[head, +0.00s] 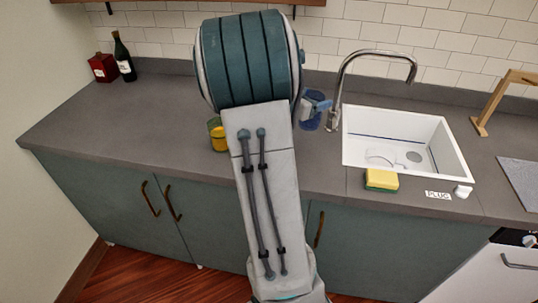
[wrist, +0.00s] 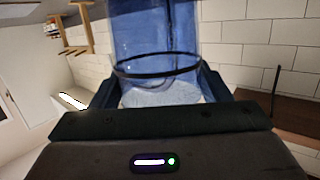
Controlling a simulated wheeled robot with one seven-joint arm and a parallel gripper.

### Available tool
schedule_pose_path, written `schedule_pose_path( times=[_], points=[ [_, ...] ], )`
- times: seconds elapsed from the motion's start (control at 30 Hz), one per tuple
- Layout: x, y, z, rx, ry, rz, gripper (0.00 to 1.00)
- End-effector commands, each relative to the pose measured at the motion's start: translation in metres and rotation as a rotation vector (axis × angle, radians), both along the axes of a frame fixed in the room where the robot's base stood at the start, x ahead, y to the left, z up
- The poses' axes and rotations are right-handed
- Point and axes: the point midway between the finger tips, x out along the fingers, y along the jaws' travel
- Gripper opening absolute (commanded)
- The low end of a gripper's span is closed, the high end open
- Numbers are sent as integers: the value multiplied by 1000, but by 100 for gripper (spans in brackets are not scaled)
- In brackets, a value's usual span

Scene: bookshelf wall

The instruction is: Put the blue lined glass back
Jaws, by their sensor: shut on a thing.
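The blue lined glass (wrist: 155,35) is see-through blue with a dark line around it. In the wrist view it stands between the two fingers of my gripper (wrist: 160,92), which is shut on it. My arm hides most of my gripper there. I cannot tell whether the glass touches the counter.
Right are the tap (head: 345,75), white sink (head: 400,172), sponge (head: 381,180) and wooden stand (head: 497,100). The left counter is mostly clear.

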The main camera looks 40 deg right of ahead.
Motion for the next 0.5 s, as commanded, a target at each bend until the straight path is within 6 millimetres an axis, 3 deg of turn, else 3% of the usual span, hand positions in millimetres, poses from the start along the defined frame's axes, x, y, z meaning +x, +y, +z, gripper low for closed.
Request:
schedule_pose_path(
  times=[0.5],
  points=[
    [50, 87, -59, 1, 4, 2, 16]
  ],
)
